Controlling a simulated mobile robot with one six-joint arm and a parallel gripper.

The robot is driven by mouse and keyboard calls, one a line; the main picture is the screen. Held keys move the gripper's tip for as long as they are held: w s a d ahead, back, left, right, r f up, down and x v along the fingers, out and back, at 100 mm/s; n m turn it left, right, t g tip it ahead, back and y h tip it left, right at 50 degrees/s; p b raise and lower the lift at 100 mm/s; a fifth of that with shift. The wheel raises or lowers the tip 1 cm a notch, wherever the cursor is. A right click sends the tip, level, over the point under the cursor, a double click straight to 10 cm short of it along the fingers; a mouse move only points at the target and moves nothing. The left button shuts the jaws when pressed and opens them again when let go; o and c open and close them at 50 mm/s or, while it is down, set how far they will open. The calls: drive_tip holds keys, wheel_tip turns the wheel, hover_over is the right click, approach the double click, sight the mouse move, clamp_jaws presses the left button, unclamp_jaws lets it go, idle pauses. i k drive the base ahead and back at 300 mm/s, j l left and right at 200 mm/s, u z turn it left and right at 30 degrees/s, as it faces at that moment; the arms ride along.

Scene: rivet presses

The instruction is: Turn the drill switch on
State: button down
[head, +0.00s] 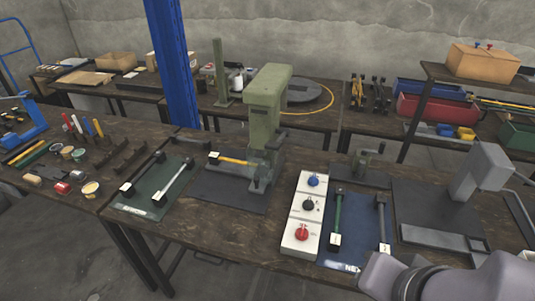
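A white switch box (307,212) stands on the front workbench, right of the green press. It carries three rotary knobs in a row: a blue knob (314,181) at the back, a black knob (308,205) in the middle and a red knob (302,232) at the front. The labels by the knobs are too small to read, so I cannot tell which one is the drill switch or how it is set. My grey arm links show at the bottom right, apart from the box. My gripper is not in view.
The tall green press (265,115) stands left of the box. A blue mat (355,225) with tools lies right of it, before a grey press (484,172). A dark green mat (150,200) lies further left. A blue post (172,60) rises behind the bench.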

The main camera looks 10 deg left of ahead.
sight(302, 233)
drive_tip(key=i+j, duration=0.15)
drive_tip(key=j, duration=0.2)
drive_tip(key=i+j+u, duration=0.15)
drive_tip(key=j, duration=0.2)
drive_tip(key=i+j, duration=0.2)
drive_tip(key=j, duration=0.15)
drive_tip(key=i+j+u, duration=0.15)
drive_tip(key=j, duration=0.2)
